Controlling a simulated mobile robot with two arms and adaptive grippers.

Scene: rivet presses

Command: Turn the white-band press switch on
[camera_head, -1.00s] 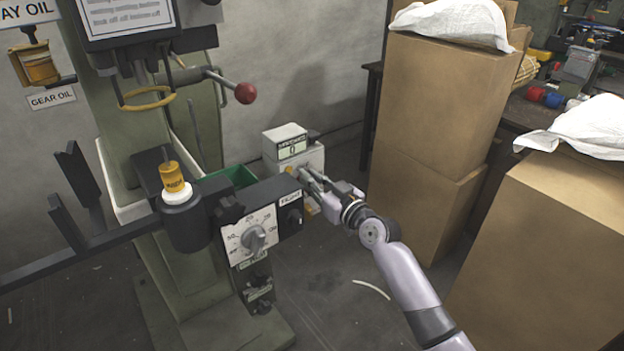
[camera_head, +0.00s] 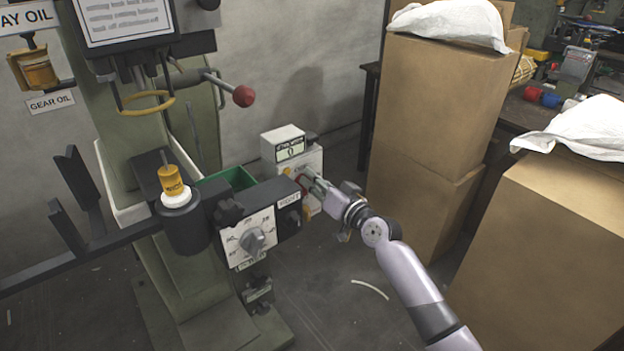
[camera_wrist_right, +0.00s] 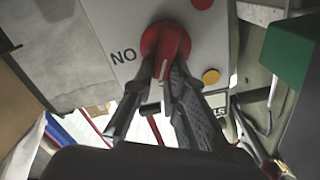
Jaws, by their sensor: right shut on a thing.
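The press (camera_head: 185,275) with a white band (camera_head: 177,198) under its yellow cap stands at left in the head view. A pale switch box (camera_head: 284,137) stands behind its dial panel. In the wrist view, the red rotary switch (camera_wrist_right: 167,42) sits on the grey box face (camera_wrist_right: 120,25) beside letters that read "NO" in the picture. The knob's white mark points down in the picture, not at the letters. My right gripper (camera_head: 308,181) is at the box front; its fingers (camera_wrist_right: 163,80) are shut on the knob's grip, partly covering it. My left gripper is not in view.
A black panel with a white dial (camera_head: 250,240) is close left of my right gripper. A red-ball lever (camera_head: 243,96) sticks out above. Cardboard boxes (camera_head: 428,110) stand to the right. A yellow button (camera_wrist_right: 210,76) and another red part (camera_wrist_right: 202,3) are near the knob.

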